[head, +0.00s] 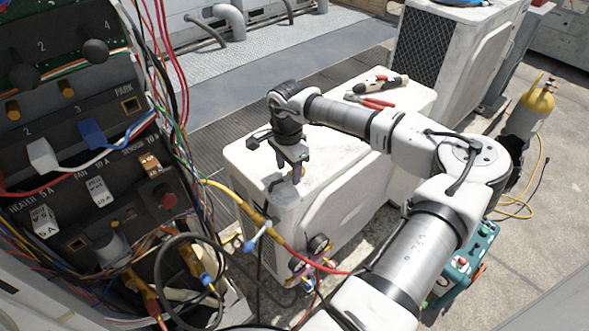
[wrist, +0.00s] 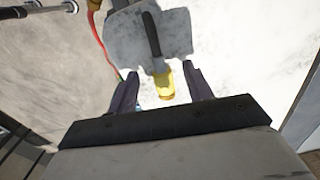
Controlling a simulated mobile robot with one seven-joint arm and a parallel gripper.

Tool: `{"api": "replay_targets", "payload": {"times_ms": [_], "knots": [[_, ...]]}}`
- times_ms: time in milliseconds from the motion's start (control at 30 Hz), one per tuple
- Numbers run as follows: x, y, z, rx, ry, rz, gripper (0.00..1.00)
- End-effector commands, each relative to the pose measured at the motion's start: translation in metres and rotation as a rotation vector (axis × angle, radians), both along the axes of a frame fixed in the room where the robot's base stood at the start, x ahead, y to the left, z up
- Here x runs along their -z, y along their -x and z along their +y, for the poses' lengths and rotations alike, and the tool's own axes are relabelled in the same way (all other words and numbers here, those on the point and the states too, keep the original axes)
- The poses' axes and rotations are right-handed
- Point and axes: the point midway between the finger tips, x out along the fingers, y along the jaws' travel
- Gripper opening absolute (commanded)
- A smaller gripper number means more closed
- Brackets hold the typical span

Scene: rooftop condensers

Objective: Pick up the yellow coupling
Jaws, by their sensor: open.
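The yellow coupling (wrist: 165,84) is a short yellow cylinder in the wrist view, lying between the two dark fingers of my gripper (wrist: 163,88). White surface shows between it and both fingers, so neither seems to touch it. In the head view my gripper (head: 293,168) points down over the near left end of the white condenser (head: 325,140) top. A bit of the yellow coupling (head: 297,175) shows between the fingers, mostly hidden by them. My gripper is open and holds nothing.
Red-handled pliers (head: 370,101) and a dark-and-cream tool (head: 385,84) lie farther back on the condenser. A wired panel (head: 75,150) stands left. A gauge set with hoses (head: 315,260) hangs in front.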

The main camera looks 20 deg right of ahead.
Motion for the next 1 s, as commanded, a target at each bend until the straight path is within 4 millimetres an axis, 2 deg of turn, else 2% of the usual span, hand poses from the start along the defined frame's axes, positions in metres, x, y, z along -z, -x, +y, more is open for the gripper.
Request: {"api": "replay_targets", "payload": {"times_ms": [133,367,767,1000], "knots": [[0.013,-0.001,0.000,0.000,0.000,-0.001,0.51],[0.016,-0.001,0.000,0.000,0.000,-0.002,0.51],[0.016,-0.001,0.000,0.000,0.001,-0.001,0.01],[0.015,-0.001,0.000,0.001,0.000,-0.002,0.00]]}}
